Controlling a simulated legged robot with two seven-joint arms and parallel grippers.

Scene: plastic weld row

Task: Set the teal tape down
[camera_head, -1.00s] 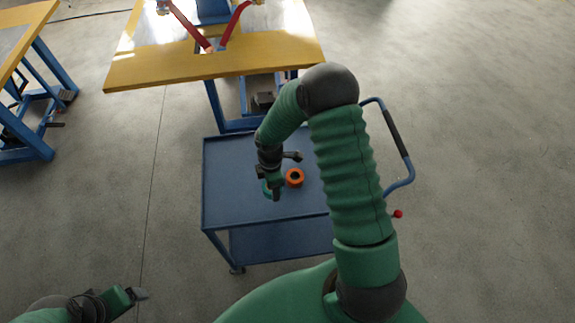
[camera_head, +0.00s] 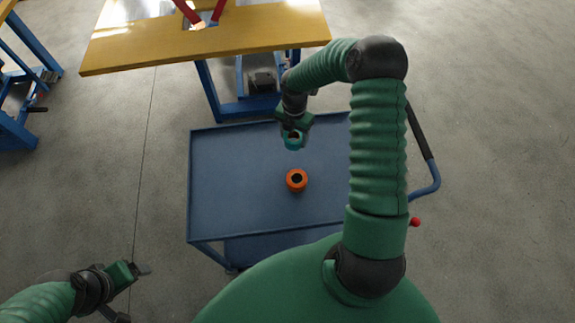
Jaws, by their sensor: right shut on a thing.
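The teal tape (camera_head: 293,143) is a small ring held at the tips of my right gripper (camera_head: 293,132), over the far part of the blue cart top. My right gripper is shut on it. I cannot tell whether the tape touches the cart top or hangs a little above it. My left gripper (camera_head: 138,290) is at the lower left, over the floor, away from the cart. Its two fingers are spread apart and nothing shows between them.
The blue cart (camera_head: 230,190) has an orange tape roll (camera_head: 297,180) on its top, nearer me than the teal tape. The cart top left of the rolls is clear. A yellow-edged table (camera_head: 180,50) stands behind the cart. The cart's handle (camera_head: 420,140) is at the right.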

